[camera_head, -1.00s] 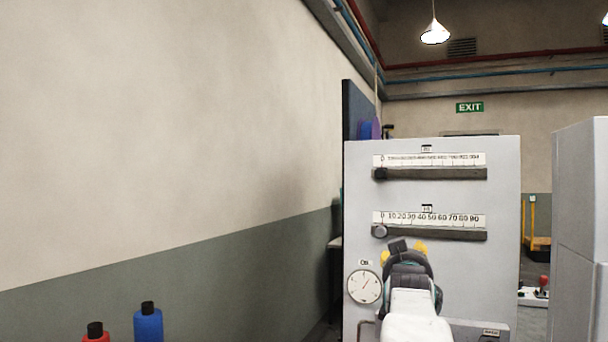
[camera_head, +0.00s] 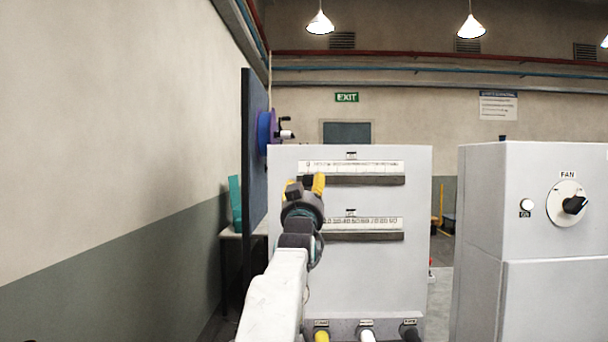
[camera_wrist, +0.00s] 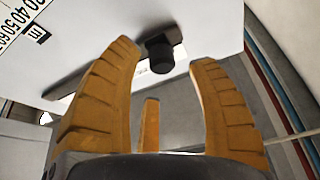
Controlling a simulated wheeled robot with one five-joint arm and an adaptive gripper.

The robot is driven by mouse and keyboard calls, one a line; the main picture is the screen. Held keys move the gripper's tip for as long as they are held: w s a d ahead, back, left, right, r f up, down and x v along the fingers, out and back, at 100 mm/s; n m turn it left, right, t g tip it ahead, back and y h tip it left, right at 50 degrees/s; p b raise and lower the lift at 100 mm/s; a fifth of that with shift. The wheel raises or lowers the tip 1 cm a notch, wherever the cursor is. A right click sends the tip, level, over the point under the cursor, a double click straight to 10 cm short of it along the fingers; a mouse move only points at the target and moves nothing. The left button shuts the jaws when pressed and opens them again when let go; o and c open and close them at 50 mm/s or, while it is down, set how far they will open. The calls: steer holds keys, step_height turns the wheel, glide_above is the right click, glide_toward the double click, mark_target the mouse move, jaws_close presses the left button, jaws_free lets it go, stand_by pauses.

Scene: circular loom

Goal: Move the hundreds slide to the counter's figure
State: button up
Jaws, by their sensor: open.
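The grey panel cabinet (camera_head: 375,285) carries two dark horizontal slide rails under white number strips. The upper strip (camera_head: 365,167) appears to be the hundreds scale, though its figures are blurred; its rail (camera_head: 365,180) runs below it. The black slide knob (camera_wrist: 160,52) shows in the wrist view at one end of a rail, framed by my yellow fingertips. My gripper (camera_head: 306,186) is open in front of the upper rail's left end. I cannot tell whether any finger touches the knob. No counter figure can be read.
The lower scale (camera_head: 362,223) and its rail (camera_head: 362,236) lie below; my arm hides their left end. Several plugs or knobs, including a yellow one (camera_head: 321,336), stick out at the cabinet's foot. A second cabinet (camera_head: 530,220) with a fan switch stands right, beyond a gap.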

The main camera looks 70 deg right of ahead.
mark_target(308, 181)
steer(key=shift+p+x, duration=1.4)
steer(key=shift+x, duration=0.8)
steer(key=shift+w, duration=0.1)
steer(key=shift+c, duration=0.4)
steer(key=c, duration=0.6)
steer(key=shift+r, duration=0.2)
jaws_close()
